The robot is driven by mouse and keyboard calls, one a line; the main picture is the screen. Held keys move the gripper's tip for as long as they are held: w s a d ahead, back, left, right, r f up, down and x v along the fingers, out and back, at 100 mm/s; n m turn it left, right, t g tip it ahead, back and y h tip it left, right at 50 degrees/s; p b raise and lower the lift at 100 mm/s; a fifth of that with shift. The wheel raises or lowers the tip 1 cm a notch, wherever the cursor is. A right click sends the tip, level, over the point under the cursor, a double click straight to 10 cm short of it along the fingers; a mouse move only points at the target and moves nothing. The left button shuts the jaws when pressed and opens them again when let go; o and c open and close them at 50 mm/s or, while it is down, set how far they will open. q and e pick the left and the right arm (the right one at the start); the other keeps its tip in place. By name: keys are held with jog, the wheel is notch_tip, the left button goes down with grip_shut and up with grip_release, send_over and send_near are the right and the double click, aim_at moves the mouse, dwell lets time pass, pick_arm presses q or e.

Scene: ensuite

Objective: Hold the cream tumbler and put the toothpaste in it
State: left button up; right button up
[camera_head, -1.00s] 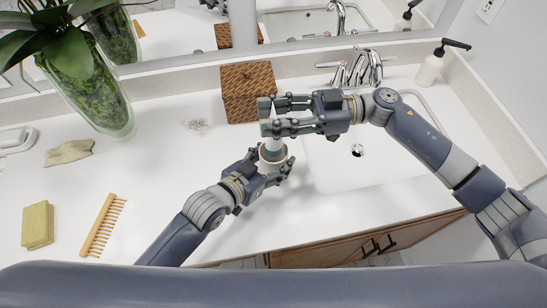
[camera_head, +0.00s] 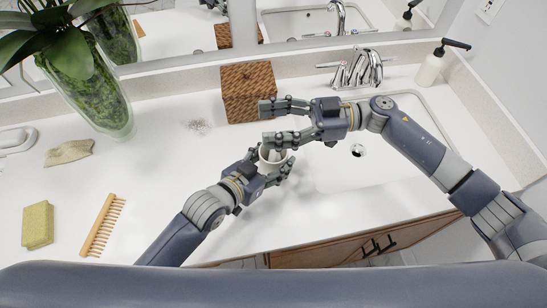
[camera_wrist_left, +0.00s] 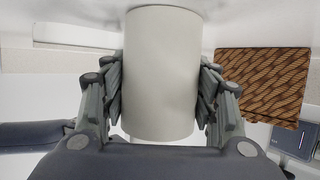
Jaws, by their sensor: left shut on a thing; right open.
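The cream tumbler (camera_head: 267,162) is held upright above the counter, near the sink's left edge. My left gripper (camera_head: 274,168) is shut around it, and in the left wrist view the fingers press both sides of the tumbler (camera_wrist_left: 160,75). My right gripper (camera_head: 267,123) is open over the tumbler, its fingers spread and nothing seen between them. Its lower finger crosses the tumbler's far rim and hides part of the mouth. I cannot clearly make out the toothpaste; the tumbler's inside is mostly hidden.
A brown woven box (camera_head: 248,92) stands just behind my grippers. The sink (camera_head: 350,170) and faucet (camera_head: 358,70) lie to the right, with a soap dispenser (camera_head: 430,68) beyond. A comb (camera_head: 102,225), sponge (camera_head: 38,225), cloth (camera_head: 68,153) and plant vase (camera_head: 95,90) are left.

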pick_arm(q)
jog(key=shift+f, duration=0.1)
pick_arm(e)
jog(key=w+d, duration=0.1)
jog(key=d, duration=1.1)
jog(key=shift+w, duration=0.3)
pick_arm(q)
jog(key=o, duration=1.3)
jog(key=v, duration=1.2)
pick_arm(e)
jog(key=shift+s+f, duration=0.1)
